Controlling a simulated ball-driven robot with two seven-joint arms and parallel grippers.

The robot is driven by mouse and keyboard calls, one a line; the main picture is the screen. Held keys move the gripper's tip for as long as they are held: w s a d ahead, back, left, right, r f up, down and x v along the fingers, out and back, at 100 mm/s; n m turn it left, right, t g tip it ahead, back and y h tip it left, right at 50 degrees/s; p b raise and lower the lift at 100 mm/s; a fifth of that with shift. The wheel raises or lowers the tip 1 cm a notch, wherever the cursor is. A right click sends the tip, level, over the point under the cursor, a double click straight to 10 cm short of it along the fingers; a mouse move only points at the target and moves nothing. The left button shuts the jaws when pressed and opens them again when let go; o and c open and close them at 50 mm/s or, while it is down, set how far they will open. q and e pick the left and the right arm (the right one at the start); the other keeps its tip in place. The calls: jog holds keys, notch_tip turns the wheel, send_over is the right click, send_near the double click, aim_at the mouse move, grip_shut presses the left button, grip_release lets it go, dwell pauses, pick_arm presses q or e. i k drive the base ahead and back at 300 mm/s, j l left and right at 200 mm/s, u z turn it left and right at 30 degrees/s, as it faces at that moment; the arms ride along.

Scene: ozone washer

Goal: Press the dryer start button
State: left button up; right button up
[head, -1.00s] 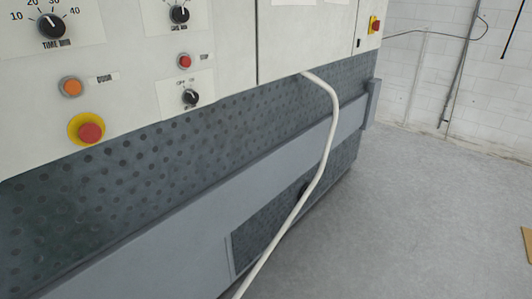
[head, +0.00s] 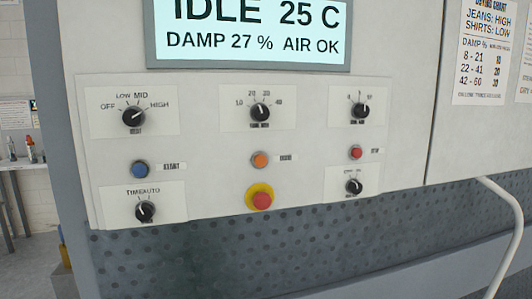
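The dryer's control panel (head: 210,146) fills the middle of the head view. A blue button (head: 140,169) with a blurred label that looks like START sits at its lower left. An orange button (head: 260,160) is in the middle and a red button (head: 356,152), labelled STOP, is at the right. A red emergency button on a yellow ring (head: 261,198) is below the orange one. The display (head: 250,30) reads IDLE, 25 C, DAMP 27 %, AIR OK. Neither of my grippers is in view.
Several black knobs surround the buttons, including the heat knob (head: 133,117) and the time/auto knob (head: 145,211). A white hose (head: 512,215) hangs at the right. A drying chart (head: 487,50) is on the right panel. A table (head: 20,165) with bottles stands at far left.

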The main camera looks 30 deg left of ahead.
aim_at(139, 170)
jog(key=u, duration=1.8)
